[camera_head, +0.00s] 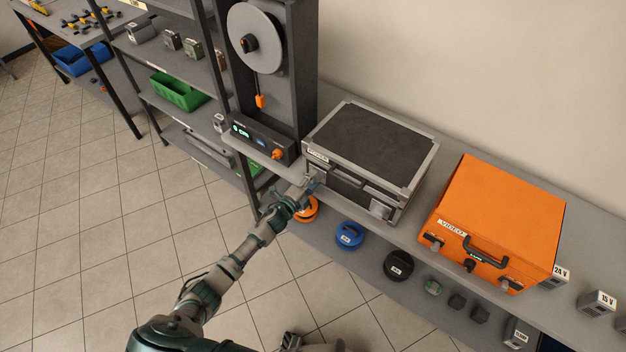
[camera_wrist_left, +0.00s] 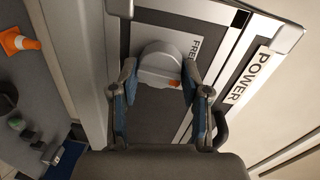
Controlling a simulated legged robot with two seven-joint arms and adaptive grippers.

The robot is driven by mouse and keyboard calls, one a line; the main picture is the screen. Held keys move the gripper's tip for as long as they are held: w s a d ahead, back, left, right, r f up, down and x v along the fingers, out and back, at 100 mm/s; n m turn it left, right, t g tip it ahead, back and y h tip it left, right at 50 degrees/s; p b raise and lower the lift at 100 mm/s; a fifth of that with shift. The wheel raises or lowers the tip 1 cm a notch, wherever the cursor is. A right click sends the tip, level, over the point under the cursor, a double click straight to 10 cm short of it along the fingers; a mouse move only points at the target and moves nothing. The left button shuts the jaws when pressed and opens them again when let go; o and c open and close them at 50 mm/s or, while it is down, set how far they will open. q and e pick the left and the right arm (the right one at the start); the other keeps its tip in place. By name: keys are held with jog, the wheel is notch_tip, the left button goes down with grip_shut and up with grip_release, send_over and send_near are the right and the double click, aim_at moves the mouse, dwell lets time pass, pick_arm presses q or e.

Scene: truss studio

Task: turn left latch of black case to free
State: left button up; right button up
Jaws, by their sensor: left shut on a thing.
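The black case (camera_head: 372,148) has silver edges and stands closed on the shelf, with a POWER label on its front. Its left latch (camera_wrist_left: 160,62) is a rounded grey knob with a small orange mark at its lower right in the left wrist view. A FREE label (camera_wrist_left: 195,47) is beside it. My left gripper (camera_wrist_left: 160,84) is shut on this latch, one finger on each side. In the head view my left gripper (camera_head: 309,187) is at the case's front left corner and hides much of the latch. The case's right latch (camera_head: 381,209) is clear of it.
An orange VIDEO case (camera_head: 498,222) stands to the right. A reel machine (camera_head: 268,80) stands to the left. Below the case are an orange ring-shaped thing (camera_head: 306,209), a blue one (camera_head: 350,235) and a black one (camera_head: 398,266). The tiled floor in front is open.

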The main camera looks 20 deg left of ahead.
pick_arm(q)
jog(key=shift+a+n, duration=0.2)
jog(key=shift+n, duration=0.2)
jog(key=o, duration=1.1)
jog(key=shift+w+f, duration=0.1)
jog(key=shift+f, duration=0.05)
jog(key=v, duration=1.2)
jog(key=shift+a, duration=0.15)
